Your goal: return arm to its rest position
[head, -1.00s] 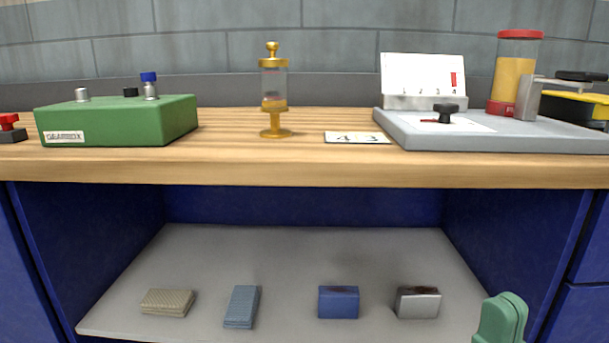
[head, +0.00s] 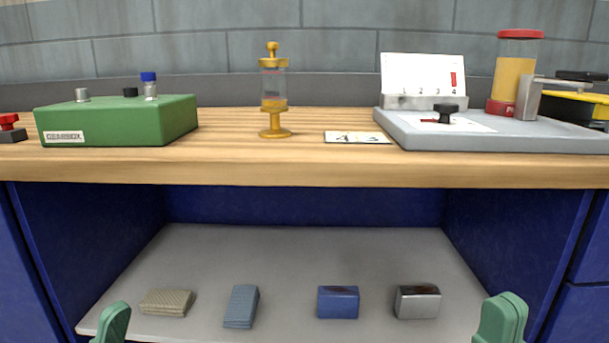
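My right gripper (head: 501,318) shows at the bottom right as a green fingertip part in front of the lower shelf. My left gripper (head: 112,324) shows at the bottom left as a smaller green part, cut off by the lower edge. Both are apart from the things on the shelf and the table. Too little of either gripper is in view to tell whether its fingers are open or shut. I see nothing held in them.
The wooden table (head: 300,175) bears a green gearbox (head: 120,120), a gold-capped glass vessel (head: 274,90), a number card (head: 357,137) and a grey plate (head: 480,140) with a yellow-filled cylinder (head: 515,75). Cloths and blocks lie on the grey shelf (head: 300,255) below.

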